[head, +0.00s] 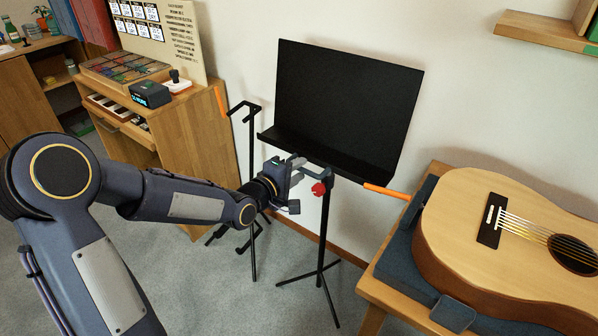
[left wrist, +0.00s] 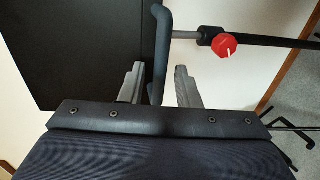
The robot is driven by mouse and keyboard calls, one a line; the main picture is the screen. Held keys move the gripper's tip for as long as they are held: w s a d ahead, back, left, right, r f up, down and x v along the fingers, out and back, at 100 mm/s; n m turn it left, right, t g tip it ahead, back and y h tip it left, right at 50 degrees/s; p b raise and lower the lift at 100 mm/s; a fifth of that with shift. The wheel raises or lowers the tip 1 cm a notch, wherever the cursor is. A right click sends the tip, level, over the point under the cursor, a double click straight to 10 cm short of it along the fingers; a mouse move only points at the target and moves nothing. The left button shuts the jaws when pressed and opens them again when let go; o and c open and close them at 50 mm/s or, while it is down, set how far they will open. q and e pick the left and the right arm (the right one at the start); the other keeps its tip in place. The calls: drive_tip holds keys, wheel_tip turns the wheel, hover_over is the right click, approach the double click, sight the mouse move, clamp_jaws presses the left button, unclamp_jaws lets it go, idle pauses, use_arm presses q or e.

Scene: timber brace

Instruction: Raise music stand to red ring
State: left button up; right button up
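The music stand has a black desk (head: 345,105) on a thin black pole (head: 323,235) with a tripod base. A red knob (head: 319,188) sits on the pole below the desk; it also shows in the left wrist view (left wrist: 224,46). A thin grey tube runs from the knob's collar towards the desk. My left gripper (head: 300,167) is at the stand, just below the desk. In the left wrist view its fingers (left wrist: 160,88) are apart, with a blue-grey bent handle (left wrist: 160,45) between them; gaps show beside the handle. I see no red ring. My right gripper is out of view.
A guitar (head: 510,225) lies on a dark pad on a wooden table at the right. A second thin black stand (head: 252,160) stands left of the music stand. A wooden cabinet (head: 185,140) is at the left. A wall shelf (head: 540,30) hangs at upper right.

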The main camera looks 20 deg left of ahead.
use_arm(q)
drive_tip(key=shift+x, duration=0.85)
clamp_jaws()
wheel_tip(320, 180, up, 11)
drive_tip(key=p, duration=0.6)
drive_tip(key=shift+f, duration=0.2)
unclamp_jaws()
drive_tip(key=shift+f, duration=0.2)
